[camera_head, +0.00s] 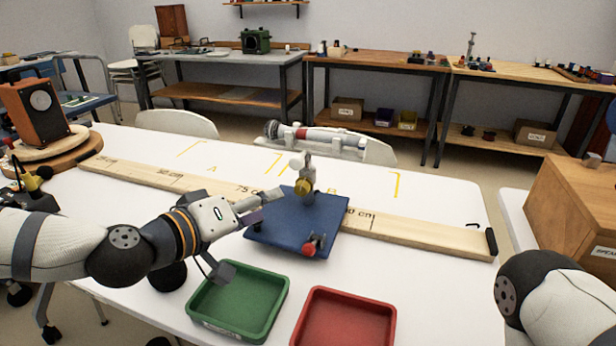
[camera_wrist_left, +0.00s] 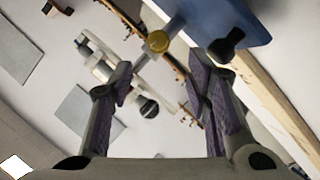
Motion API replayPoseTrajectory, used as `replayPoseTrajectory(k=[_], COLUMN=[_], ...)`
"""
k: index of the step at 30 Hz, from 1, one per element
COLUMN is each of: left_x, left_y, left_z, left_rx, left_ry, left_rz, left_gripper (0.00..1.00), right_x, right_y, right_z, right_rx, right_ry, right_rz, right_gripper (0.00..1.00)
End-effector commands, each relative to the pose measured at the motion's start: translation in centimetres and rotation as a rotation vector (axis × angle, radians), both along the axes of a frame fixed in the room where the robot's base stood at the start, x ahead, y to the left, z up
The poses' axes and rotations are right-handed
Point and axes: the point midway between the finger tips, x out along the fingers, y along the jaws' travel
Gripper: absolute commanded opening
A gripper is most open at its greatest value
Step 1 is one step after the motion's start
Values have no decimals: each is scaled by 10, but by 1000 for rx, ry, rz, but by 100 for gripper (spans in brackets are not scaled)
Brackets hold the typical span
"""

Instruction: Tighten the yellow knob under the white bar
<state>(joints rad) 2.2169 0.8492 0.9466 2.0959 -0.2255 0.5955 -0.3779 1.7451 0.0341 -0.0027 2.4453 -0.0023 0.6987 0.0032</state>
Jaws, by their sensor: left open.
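The yellow knob (camera_head: 303,187) sits on a short grey-white upright fitting (camera_head: 307,170) on a blue plate (camera_head: 270,232). A small pale piece shows at the top of the fitting; I cannot clearly make out a white bar. My left gripper (camera_head: 250,236) is open and empty, left of the knob and near the plate's left edge. In the left wrist view, the yellow knob (camera_wrist_left: 158,41) shows beyond the open fingers (camera_wrist_left: 160,82), apart from both, with a light rod running by it. My right gripper is out of view.
The blue plate lies over a long wooden rail (camera_head: 420,233) with distance marks. A red knob (camera_head: 308,249) is at its front edge. A green tray (camera_head: 282,290) and a red tray (camera_head: 391,320) are in front. A wooden box (camera_head: 565,205) stands at the right.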

Motion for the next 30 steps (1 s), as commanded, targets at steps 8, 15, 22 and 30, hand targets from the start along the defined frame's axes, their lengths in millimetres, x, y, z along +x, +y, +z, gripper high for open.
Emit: replayPoseTrajectory(k=[8, 15, 22, 30], left_x=[44, 84, 95, 95], left_y=[-31, -58, -64, -64], left_z=[-21, -33, -35, -34], left_rx=[1, -1, -1, -1], left_ry=[5, 3, 1, 1], left_rz=[-2, 0, 0, 0], left_gripper=[44, 44, 44, 20], right_x=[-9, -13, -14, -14], right_y=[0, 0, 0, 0], right_z=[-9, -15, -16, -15], right_rx=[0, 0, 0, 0], right_ry=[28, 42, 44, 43], right_rz=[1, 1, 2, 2], right_gripper=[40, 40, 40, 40])
